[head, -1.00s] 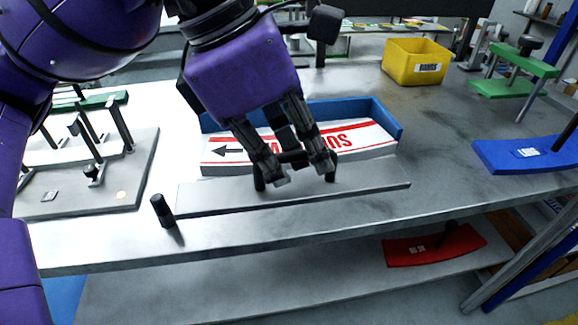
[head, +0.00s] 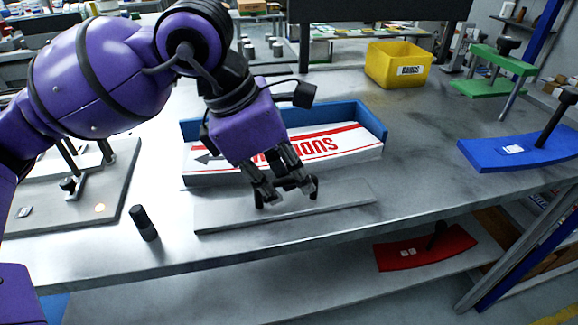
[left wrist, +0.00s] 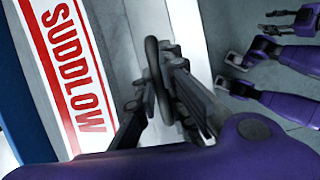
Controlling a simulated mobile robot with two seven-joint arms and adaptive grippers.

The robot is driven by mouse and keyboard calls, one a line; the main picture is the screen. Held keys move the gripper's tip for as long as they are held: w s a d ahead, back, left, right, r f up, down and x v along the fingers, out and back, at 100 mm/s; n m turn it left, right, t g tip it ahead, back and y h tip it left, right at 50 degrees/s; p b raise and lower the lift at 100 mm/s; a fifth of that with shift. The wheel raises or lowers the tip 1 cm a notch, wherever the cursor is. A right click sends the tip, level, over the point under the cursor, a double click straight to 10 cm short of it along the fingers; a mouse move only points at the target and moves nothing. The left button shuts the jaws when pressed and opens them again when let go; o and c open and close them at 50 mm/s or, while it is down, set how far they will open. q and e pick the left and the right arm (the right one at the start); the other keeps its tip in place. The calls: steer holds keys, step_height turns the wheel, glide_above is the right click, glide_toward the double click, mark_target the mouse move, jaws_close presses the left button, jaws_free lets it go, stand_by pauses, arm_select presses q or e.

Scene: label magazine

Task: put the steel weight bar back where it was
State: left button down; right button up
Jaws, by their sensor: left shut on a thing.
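The steel weight bar (head: 335,203) is a long flat grey plate with a black handle. It lies lengthwise just in front of the blue label magazine (head: 371,113), outside it. Whether the bar touches the bench top I cannot tell. My left gripper (head: 287,190) is shut on the handle, which also shows between the fingers in the left wrist view (left wrist: 153,70). The magazine holds white labels (head: 340,140) with red print, and their top face is uncovered.
A short black peg (head: 144,223) stands on the bench near its front edge, left of the bar. A grey fixture plate (head: 110,205) is farther left. A yellow bin (head: 398,64), green stand (head: 480,88) and blue curved piece (head: 510,153) stand right. A red piece (head: 425,250) lies on the lower shelf.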

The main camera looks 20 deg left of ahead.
stand_by(0.3)
arm_select(q)
steer(key=c, duration=2.3)
jaws_free()
steer(key=shift+f, duration=0.2)
steer(key=o, duration=0.5)
steer(key=shift+r, duration=0.1)
steer(key=shift+a+r, duration=0.1)
steer(key=shift+r, duration=0.4)
steer(key=p+v, duration=0.1)
steer(key=v, duration=1)
steer(key=shift+s+r, duration=0.1)
steer(key=shift+s, duration=0.05)
